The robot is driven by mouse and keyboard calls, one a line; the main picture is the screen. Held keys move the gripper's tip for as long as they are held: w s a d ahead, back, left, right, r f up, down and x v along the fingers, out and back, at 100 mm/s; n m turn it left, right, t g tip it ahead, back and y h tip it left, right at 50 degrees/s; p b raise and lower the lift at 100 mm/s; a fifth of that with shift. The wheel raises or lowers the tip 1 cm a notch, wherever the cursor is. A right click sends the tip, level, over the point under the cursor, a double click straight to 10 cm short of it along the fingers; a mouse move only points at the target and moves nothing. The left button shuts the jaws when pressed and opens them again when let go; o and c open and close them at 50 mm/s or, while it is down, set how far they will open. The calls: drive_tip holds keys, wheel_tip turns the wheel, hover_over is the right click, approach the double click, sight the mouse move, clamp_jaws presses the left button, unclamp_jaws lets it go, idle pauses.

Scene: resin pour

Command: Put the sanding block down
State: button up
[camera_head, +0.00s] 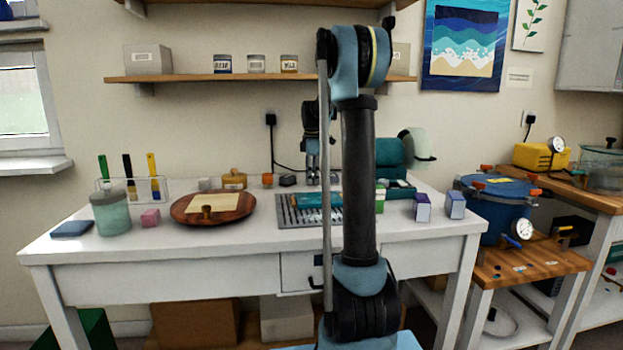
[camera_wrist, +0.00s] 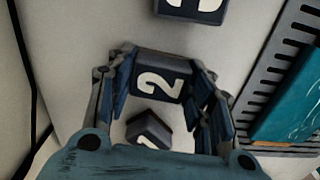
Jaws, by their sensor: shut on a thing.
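My gripper (camera_wrist: 160,78) is shut on a dark block marked with a white 2 (camera_wrist: 163,86), taken here as the sanding block. The block sits between the two fingers, over a pale surface; I cannot tell whether it touches it. In the head view my gripper (camera_head: 313,176) is at the back of the white table, and the held block cannot be made out there. A second dark numbered block (camera_wrist: 150,130) is close to the fingers, partly hidden, and a third (camera_wrist: 193,8) is at the wrist view's top edge.
A slotted grey tray (camera_head: 286,213) with a teal item (camera_head: 312,200) lies in front of my gripper. A small dark block (camera_head: 287,180) stands left of it. A round wooden board (camera_head: 240,211) is further left. The white table (camera_head: 185,255) has free room at its front.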

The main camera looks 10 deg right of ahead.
drive_tip(key=o, duration=1)
drive_tip(key=shift+o, duration=0.2)
drive_tip(key=shift+f, duration=0.1)
drive_tip(key=r, duration=0.7)
drive_tip(key=shift+s+r, duration=0.2)
drive_tip(key=shift+s, duration=0.05)
